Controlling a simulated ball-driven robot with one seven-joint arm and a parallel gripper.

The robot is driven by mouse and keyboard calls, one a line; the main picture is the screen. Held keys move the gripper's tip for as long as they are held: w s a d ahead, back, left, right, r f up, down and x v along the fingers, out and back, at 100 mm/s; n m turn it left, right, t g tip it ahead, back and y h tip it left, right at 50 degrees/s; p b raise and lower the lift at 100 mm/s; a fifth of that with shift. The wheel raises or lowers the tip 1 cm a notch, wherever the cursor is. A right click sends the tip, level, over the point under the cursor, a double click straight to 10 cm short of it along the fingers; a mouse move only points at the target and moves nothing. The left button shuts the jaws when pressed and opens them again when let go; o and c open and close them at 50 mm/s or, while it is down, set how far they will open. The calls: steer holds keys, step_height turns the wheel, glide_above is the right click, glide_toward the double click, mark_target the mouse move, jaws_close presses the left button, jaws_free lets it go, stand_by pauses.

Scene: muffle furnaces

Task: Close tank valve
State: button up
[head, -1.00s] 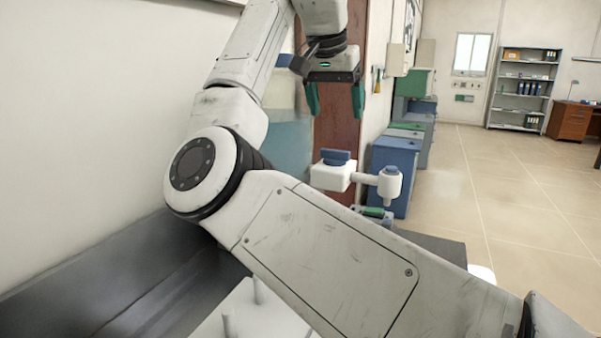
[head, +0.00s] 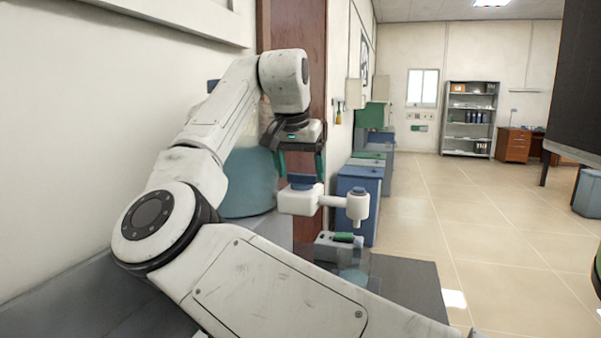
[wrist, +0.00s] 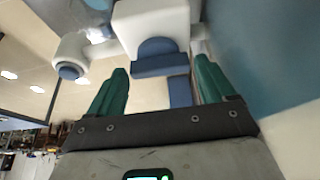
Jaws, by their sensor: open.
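The tank valve (head: 299,202) is a white block with a blue handle (head: 301,182) on top. A white pipe runs right from it to a spout with a blue cap (head: 357,192). The light-blue tank (head: 247,182) stands behind, partly hidden by my arm. My gripper (head: 300,166) has green fingers pointing down, open, just above and around the blue handle. In the wrist view, the handle (wrist: 160,66) lies between the fingertips (wrist: 160,72), with the white valve body (wrist: 150,20) beyond. I cannot tell whether the fingers touch the handle.
A brown post (head: 300,30) stands close behind my gripper. Blue cabinets (head: 358,200) line the wall behind. Tiled floor (head: 490,240) is open at right.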

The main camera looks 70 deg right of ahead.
steer(key=shift+d+f, duration=0.1)
steer(key=shift+f, duration=0.1)
steer(key=c, duration=0.8)
